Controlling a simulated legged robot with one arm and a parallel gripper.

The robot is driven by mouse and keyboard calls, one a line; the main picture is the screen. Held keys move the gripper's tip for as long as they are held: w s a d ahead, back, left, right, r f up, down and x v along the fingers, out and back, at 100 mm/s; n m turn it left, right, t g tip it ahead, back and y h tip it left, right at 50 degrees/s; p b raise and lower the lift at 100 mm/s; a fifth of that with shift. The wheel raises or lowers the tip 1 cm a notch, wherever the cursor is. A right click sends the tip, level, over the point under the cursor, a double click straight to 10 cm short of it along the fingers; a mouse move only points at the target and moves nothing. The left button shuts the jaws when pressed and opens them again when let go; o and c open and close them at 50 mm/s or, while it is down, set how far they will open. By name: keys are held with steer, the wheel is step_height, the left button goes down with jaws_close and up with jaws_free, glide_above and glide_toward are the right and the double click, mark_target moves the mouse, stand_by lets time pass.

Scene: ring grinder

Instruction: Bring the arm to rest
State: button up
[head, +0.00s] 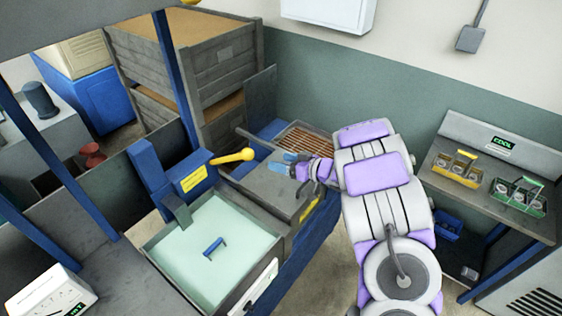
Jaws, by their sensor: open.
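My arm, white and grey with purple pads, reaches from the bottom right up toward the middle. My gripper (290,164) is at its far end, with blue fingertips pointing left. It is open, and I see nothing held in it. It is over the grey top of the machine bench (262,190), near a yellow-knobbed lever (234,157). Whether the fingers touch anything there I cannot tell.
A tank of pale green liquid (190,262) with a blue handle (214,247) is at lower left. A blue post with a yellow label (190,180) stands beside it. Stacked crates (190,75) are behind. A shelf (515,220) with a yellow carrier (457,168) and a green carrier (518,197) is at right.

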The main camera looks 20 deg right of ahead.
stand_by(0.3)
steer(key=w+d+r+m+t+h+b, duration=0.1)
steer(key=w+d+r+m+h+b, duration=0.15)
steer(key=d+h+b, duration=0.45)
steer(key=s+d+r+m+g+h+b, duration=0.1)
steer(key=s+d+g+h, duration=0.1)
steer(key=s+d+h, duration=0.3)
steer(key=s+d+r+m+g+h+b, duration=0.1)
steer(key=s+m+h, duration=0.1)
steer(key=s, duration=0.4)
steer(key=s+a+f+g+y+b, duration=0.1)
steer(key=s+a, duration=0.5)
steer(key=s, duration=0.6)
steer(key=s+a+f+g+y+b, duration=0.1)
steer(key=s+a+f+g+b, duration=0.3)
steer(key=s, duration=0.9)
steer(key=s+a+f+g+y+b, duration=0.2)
steer(key=s+a+f+g, duration=0.2)
steer(key=s+a, duration=0.5)
steer(key=s+g, duration=0.2)
steer(key=s, duration=0.1)
steer(key=shift+s+a+f+n+b, duration=0.3)
steer(key=shift+a+n+b, duration=0.05)
steer(key=shift+a+b, duration=0.05)
